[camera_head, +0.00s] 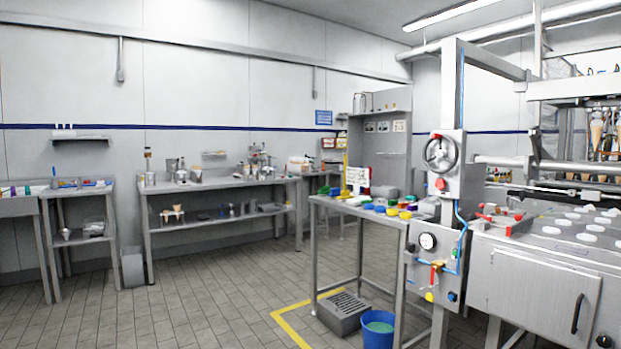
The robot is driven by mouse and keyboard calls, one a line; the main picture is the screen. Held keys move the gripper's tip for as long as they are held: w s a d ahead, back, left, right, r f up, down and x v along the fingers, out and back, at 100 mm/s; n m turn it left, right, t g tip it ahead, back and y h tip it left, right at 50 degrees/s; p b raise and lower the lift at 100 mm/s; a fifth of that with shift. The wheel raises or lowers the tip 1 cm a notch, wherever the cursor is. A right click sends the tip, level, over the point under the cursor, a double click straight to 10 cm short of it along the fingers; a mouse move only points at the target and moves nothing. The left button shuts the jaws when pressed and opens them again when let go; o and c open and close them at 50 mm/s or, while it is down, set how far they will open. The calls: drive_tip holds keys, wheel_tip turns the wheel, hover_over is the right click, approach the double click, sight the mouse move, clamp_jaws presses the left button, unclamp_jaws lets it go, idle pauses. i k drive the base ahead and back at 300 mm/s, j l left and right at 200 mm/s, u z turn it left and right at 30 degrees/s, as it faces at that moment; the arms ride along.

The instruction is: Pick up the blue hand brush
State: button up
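Several small coloured items, among them a blue one (379,208), lie on the steel table (328,203) right of the middle. They are too small for me to tell whether one is the blue hand brush. Other small blue and red items lie on the left bench (62,193), also too small to make out. My gripper is not in view.
A large machine with a handwheel (440,153) fills the right side. A blue bucket (378,331) and a grey slotted box (343,312) stand on the floor by the steel table. A long bench (220,186) lines the back wall. The tiled floor (200,300) at the left front is clear.

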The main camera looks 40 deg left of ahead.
sight(335, 192)
drive_tip(key=u, duration=1.2)
